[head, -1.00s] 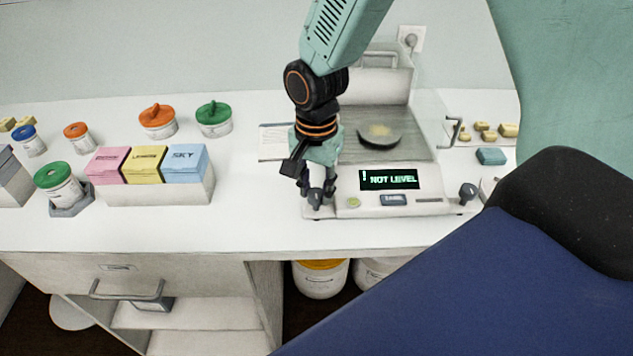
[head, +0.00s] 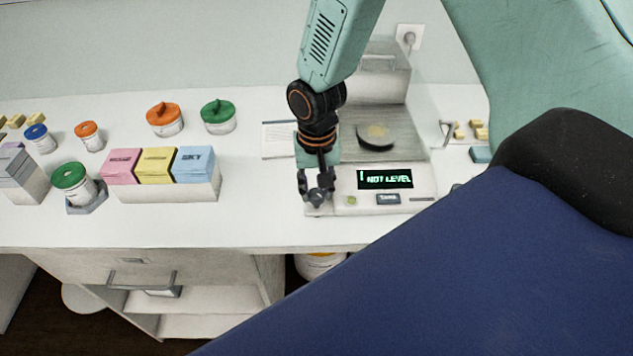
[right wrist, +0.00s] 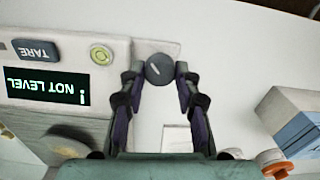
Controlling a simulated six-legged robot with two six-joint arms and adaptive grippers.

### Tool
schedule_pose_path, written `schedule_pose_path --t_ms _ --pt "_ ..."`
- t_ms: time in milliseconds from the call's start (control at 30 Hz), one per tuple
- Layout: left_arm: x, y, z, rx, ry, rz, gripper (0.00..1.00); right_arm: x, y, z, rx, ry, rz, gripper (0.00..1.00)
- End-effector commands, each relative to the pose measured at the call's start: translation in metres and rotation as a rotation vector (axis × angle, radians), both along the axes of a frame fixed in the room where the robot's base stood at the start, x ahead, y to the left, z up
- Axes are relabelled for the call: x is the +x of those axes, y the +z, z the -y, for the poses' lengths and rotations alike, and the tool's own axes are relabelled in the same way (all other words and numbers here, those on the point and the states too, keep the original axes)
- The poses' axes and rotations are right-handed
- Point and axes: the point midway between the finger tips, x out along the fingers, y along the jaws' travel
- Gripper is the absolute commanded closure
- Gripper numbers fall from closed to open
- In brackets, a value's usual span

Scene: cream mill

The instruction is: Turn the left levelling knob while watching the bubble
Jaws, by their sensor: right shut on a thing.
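The white balance (head: 420,200) stands on the bench, its display (head: 385,179) reading "! NOT LEVEL". The round yellow-green bubble level (head: 352,200) is at its front left; it also shows in the right wrist view (right wrist: 100,55), but I cannot make out exactly where the bubble sits. My right gripper (head: 318,199) is at the balance's front left corner. In the right wrist view its fingers (right wrist: 160,80) are shut on the dark round left levelling knob (right wrist: 159,69), one on each side. A pale line marks the knob's top. The head view mostly hides the knob. My left gripper is out of view.
A dark pan (head: 376,140) with yellowish powder sits on the balance. A box of pink, yellow and blue packs (head: 160,190) and several lidded jars stand to the left. Bare bench lies between box and balance. My blue and black body parts cover the lower right.

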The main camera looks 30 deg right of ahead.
Motion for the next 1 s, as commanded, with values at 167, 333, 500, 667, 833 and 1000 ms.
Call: schedule_pose_path --t_ms 167,333,500,667,833,1000 --pt "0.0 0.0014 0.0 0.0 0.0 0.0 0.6 -0.0029 -0.0008 -0.0002 0.0 0.015 -0.009 0.99" --pt "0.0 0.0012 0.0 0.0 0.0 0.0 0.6 -0.0029 -0.0011 -0.0002 -0.001 0.016 -0.008 0.99" --pt "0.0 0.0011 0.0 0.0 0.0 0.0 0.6 -0.003 -0.0011 -0.0001 0.0 0.015 -0.009 0.66" --pt "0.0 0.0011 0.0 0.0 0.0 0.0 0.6 -0.0021 -0.0008 -0.0001 -0.001 0.015 -0.006 0.53" --pt "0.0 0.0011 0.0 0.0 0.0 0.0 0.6 -0.0011 -0.0005 0.0 0.0 0.015 -0.004 0.45" --pt "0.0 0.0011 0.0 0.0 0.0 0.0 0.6 -0.0006 -0.0003 0.0001 0.0 0.015 -0.001 0.45"
